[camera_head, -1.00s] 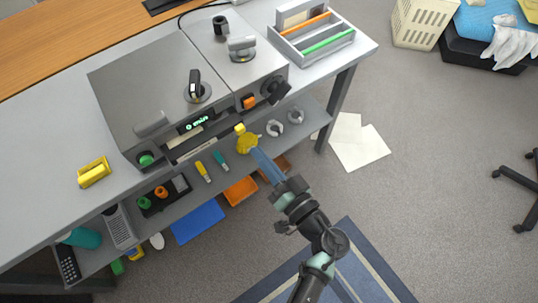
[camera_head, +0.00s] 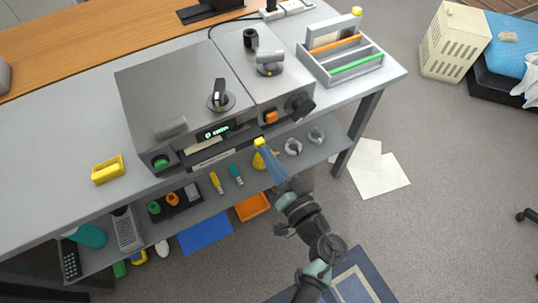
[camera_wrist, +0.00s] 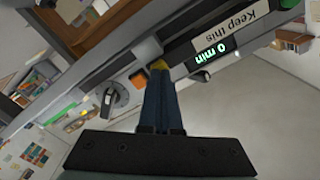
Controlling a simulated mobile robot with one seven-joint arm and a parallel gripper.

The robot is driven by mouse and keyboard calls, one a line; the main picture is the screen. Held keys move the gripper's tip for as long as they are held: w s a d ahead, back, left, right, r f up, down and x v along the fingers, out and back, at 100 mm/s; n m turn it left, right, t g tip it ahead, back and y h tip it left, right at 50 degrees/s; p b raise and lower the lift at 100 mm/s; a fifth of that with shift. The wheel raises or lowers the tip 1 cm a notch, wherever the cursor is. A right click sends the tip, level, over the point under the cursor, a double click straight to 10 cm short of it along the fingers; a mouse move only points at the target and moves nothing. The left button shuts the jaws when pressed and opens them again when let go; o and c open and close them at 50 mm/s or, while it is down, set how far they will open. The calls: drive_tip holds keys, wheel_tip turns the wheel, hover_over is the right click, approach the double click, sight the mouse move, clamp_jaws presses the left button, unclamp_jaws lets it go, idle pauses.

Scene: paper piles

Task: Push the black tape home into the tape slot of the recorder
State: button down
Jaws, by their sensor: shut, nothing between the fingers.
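The grey recorder (camera_head: 165,85) stands on the bench, its lit display (camera_head: 216,131) facing front and reading "0 min" in the wrist view (camera_wrist: 214,50). Below the display is a dark slot area with pale label strips. The black tape appears to lie there, with a white label (camera_head: 212,158); in the wrist view, a label reads "Keep this" (camera_wrist: 232,35). How far the tape sits in is unclear. My gripper (camera_head: 259,143) is shut and empty, its yellow tips just right of the slot area, close to the front below the orange button (camera_head: 271,117). Contact cannot be told.
Knobs (camera_head: 218,96) and a green button (camera_head: 160,162) are on the recorder. A yellow block-like item (camera_head: 107,170) lies on the bench at left. A sectioned tray (camera_head: 345,68) stands at right. The lower shelf holds tools and bins. Papers (camera_head: 380,172) lie on the floor.

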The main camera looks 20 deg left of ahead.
drive_tip(key=shift+p+x, duration=0.3)
drive_tip(key=shift+x, duration=0.55)
drive_tip(key=p+v, duration=0.4)
drive_tip(key=v, duration=1.1)
drive_tip(key=shift+s+d, duration=0.25)
drive_tip(key=shift+s, duration=0.05)
drive_tip(key=w+a+n+b, duration=0.7)
drive_tip(key=w+a+n, duration=0.2)
drive_tip(key=a, duration=0.2)
drive_tip(key=shift+w+a, duration=0.25)
drive_tip(key=shift+a, duration=0.15)
